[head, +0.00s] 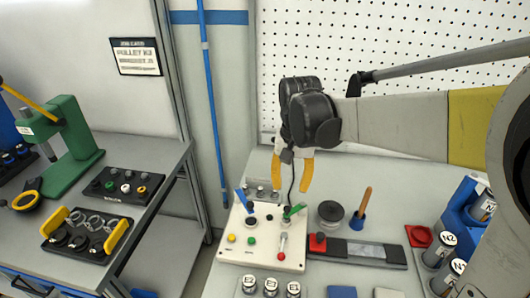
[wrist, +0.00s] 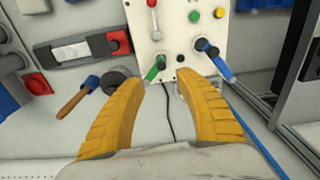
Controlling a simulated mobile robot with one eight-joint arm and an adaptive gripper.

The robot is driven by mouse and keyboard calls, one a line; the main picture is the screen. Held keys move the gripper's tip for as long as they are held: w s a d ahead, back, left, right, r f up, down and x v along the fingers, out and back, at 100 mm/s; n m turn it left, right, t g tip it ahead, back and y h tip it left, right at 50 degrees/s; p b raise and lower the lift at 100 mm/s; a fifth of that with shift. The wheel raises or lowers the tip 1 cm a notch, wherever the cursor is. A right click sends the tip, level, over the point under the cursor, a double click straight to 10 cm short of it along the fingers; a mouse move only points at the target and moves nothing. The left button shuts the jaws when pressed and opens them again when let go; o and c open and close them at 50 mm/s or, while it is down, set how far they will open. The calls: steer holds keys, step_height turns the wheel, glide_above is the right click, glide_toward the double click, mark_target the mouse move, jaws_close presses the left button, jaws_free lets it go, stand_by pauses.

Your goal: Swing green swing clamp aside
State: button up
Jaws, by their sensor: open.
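The green swing clamp (head: 294,211) is a small green lever at the upper right of a white panel (head: 236,253). It also shows in the wrist view (wrist: 155,69), just beyond my fingertips, closer to the left finger. A dark round knob stands beside it. A blue swing clamp (head: 243,201) sits on the panel's left side; in the wrist view it is at the right (wrist: 217,62). My gripper (head: 291,187) has two yellow fingers, spread apart and empty, pointing down above the green clamp. I see no contact.
A red-tipped lever (head: 282,245) and coloured buttons share the panel. To the right are a dark round knob (head: 330,212), a wooden-handled tool (head: 362,205) and a red block (head: 318,241). Labelled canisters (head: 292,287) stand in front. A pegboard wall (head: 400,45) rises behind.

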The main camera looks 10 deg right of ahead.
mark_target(287, 208)
steer(key=f+b, duration=0.1)
steer(key=f, duration=0.2)
steer(key=w+f+b, duration=0.1)
steer(key=f, duration=0.3)
steer(key=f+b, duration=0.2)
steer(key=f, duration=0.2)
steer(key=shift+w, duration=0.15)
steer(key=shift+r, duration=0.1)
jaws_close()
